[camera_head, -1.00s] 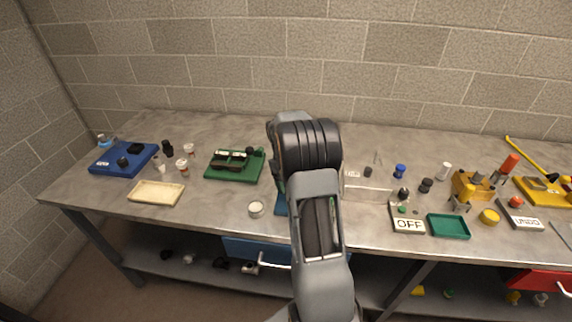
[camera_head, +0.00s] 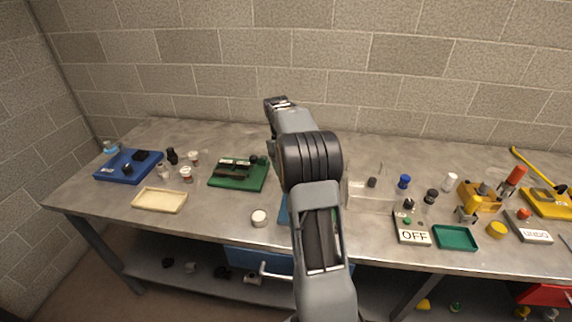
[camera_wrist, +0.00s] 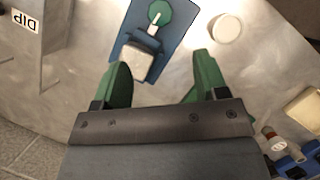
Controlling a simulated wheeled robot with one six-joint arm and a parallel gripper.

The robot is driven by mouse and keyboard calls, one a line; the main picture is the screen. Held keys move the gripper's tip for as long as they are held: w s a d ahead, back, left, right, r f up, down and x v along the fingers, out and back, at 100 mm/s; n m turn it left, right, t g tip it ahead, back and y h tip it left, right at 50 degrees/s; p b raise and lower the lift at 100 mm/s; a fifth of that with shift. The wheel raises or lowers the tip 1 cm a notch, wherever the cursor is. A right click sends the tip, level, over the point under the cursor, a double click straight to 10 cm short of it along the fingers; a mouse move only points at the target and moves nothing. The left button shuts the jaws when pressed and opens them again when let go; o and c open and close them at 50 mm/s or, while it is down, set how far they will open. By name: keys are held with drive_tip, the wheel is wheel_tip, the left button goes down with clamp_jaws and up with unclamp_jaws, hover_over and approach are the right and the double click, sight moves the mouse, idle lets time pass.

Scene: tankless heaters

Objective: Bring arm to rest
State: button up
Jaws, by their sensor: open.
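My arm (camera_head: 322,220) rises over the front edge of the grey workbench (camera_head: 215,215), bent at a black ribbed joint. Its far link reaches up and back above the bench. The fingertips cannot be made out in the head view. In the wrist view my gripper (camera_wrist: 160,75) has its two green fingers spread apart with nothing between them. Beyond the fingertips lies a blue plate (camera_wrist: 127,48) with a green disc (camera_wrist: 159,13) and a whitish block (camera_wrist: 143,59). In the head view my arm mostly hides this plate (camera_head: 284,211).
A round white piece (camera_head: 260,217) lies left of the arm. A green board (camera_head: 262,183), cream tray (camera_head: 160,200) and blue board (camera_head: 112,178) stand left. A clear panel (camera_head: 370,197), OFF box (camera_head: 412,236), green tray (camera_head: 456,237) and yellow fixture (camera_head: 480,196) stand right.

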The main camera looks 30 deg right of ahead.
wheel_tip(320, 180, down, 4)
drive_tip(key=s+a+m+t, duration=0.1)
drive_tip(key=a, duration=0.1)
drive_tip(key=s+a+r+n+t, duration=0.1)
drive_tip(key=s+a+r+t, duration=0.2)
drive_tip(key=s+a, duration=0.5)
drive_tip(key=s+a+r+t, duration=0.3)
drive_tip(key=s+a, duration=0.5)
drive_tip(key=a, duration=0.3)
drive_tip(key=shift+s+r+n+t, duration=0.3)
drive_tip(key=shift+n+t, duration=0.1)
drive_tip(key=shift+t, duration=0.4)
